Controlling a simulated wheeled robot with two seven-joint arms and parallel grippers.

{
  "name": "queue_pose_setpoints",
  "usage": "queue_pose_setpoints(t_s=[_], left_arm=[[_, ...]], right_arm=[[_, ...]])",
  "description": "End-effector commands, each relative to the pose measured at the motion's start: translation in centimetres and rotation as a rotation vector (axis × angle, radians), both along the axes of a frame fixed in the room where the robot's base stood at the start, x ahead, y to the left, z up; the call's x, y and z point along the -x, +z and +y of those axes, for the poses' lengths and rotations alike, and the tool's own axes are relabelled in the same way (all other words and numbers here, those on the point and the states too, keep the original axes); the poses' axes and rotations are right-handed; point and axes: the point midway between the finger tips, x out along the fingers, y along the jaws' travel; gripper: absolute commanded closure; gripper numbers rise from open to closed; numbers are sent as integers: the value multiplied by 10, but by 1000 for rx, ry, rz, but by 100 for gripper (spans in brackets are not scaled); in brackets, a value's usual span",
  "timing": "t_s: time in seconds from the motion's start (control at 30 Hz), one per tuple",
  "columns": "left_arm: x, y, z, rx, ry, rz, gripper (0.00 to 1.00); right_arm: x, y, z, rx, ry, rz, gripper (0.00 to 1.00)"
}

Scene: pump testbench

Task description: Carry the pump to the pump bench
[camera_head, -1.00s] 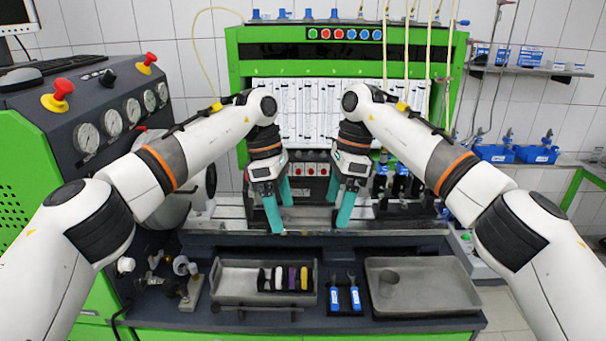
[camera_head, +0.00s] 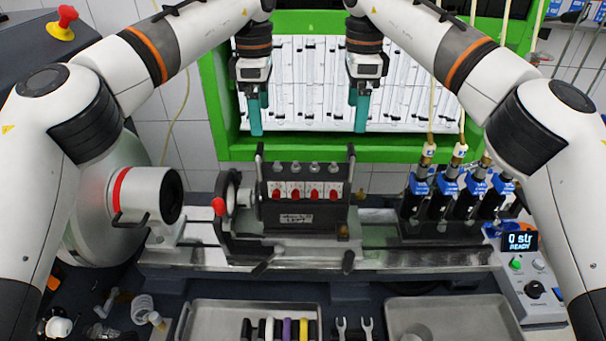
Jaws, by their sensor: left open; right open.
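The pump (camera_head: 300,212) is a dark block with a row of red caps on its front and an upright handle at each end. It sits upright on the metal rail of the pump bench (camera_head: 420,258), beside a dark ring-shaped coupling at its left. My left gripper (camera_head: 256,112) is open and empty, above and left of the left handle. My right gripper (camera_head: 361,108) is open and empty, above the right handle. Both have teal fingers pointing down and look apart from the pump. I cannot tell whether the pump is fastened.
The drive unit (camera_head: 150,195) stands left of the pump. Several blue-topped injectors (camera_head: 450,190) stand on the right, with a control box (camera_head: 530,275) beside them. Two trays lie in front, the left one (camera_head: 205,318) holding coloured rings. The green frame (camera_head: 290,150) rises behind.

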Motion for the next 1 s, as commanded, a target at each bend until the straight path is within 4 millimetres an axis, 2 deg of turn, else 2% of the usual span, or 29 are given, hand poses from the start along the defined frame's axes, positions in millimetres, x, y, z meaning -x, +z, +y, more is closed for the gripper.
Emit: queue_pose_setpoints(t_s=[0.37, 0.53, 0.67, 1.0], left_arm=[[0, 0, 0, 0, 0, 0, 10], [0, -9, 0, -1, 0, 1, 10], [1, -28, 0, 0, -2, 3, 10], [1, -92, 1, -1, 0, 3, 10]], right_arm=[[0, 0, 0, 0, 0, 0, 12], [0, -10, -1, 0, -1, 2, 12], [1, -29, -1, 0, 2, 4, 12], [1, -92, -1, 0, -1, 3, 12]])
